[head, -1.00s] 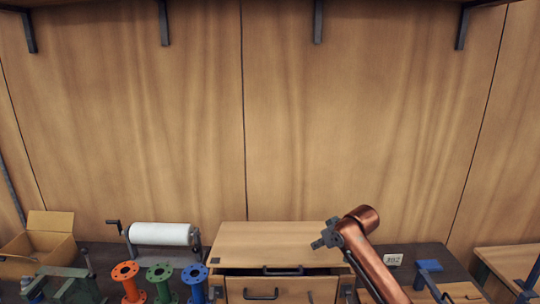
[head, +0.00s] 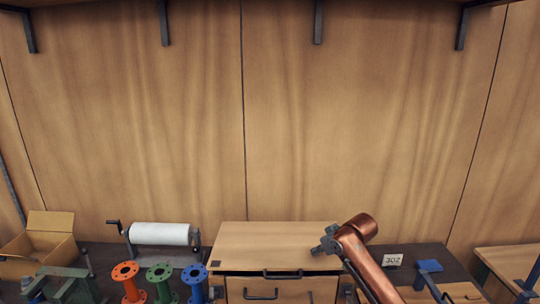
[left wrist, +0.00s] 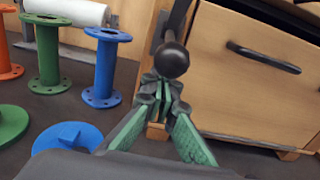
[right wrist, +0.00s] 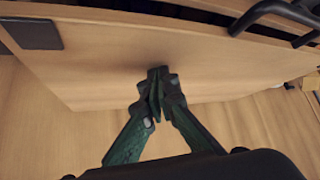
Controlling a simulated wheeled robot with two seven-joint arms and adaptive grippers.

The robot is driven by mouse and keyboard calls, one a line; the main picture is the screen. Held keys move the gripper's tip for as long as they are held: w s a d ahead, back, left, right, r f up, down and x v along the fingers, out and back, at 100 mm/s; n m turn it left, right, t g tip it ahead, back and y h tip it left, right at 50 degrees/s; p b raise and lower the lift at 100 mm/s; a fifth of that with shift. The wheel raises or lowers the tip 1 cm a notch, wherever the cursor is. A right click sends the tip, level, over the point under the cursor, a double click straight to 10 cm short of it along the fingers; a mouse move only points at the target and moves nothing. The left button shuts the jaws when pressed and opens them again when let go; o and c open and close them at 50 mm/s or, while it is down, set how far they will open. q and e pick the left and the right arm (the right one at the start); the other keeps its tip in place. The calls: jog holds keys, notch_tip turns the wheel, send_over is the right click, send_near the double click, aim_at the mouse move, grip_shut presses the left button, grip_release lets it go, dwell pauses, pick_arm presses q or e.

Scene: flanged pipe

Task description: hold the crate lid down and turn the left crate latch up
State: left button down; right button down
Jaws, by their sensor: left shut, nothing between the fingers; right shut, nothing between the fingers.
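The wooden crate (head: 310,290) stands at the bottom centre of the head view under its flat lid (head: 270,238). A thin dark gap shows below the lid's front edge. My right gripper (head: 325,243) is shut and empty at the lid's right part. In the right wrist view its tips (right wrist: 157,75) meet or nearly meet the lid's wood. The left crate latch (left wrist: 174,58), a dark lever with a round knob, shows in the left wrist view. My left gripper (left wrist: 163,88) is shut and empty just below the knob; contact is unclear. The head view does not show it.
Orange (head: 125,272), green (head: 160,273) and blue (head: 195,275) flanged pipes stand left of the crate. A number sign (head: 393,260) and blue block (head: 430,266) are to the right.

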jog(key=shift+f, duration=1.35)
pick_arm(q)
jog(key=shift+r, duration=0.15)
jog(key=shift+w+r, duration=0.15)
jog(key=shift+r, duration=1.45)
jog(key=shift+w+r, duration=0.15)
jog(key=shift+r, duration=1.4)
jog(key=s+f, duration=0.2)
jog(key=s, duration=0.5)
jog(key=shift+f, duration=0.15)
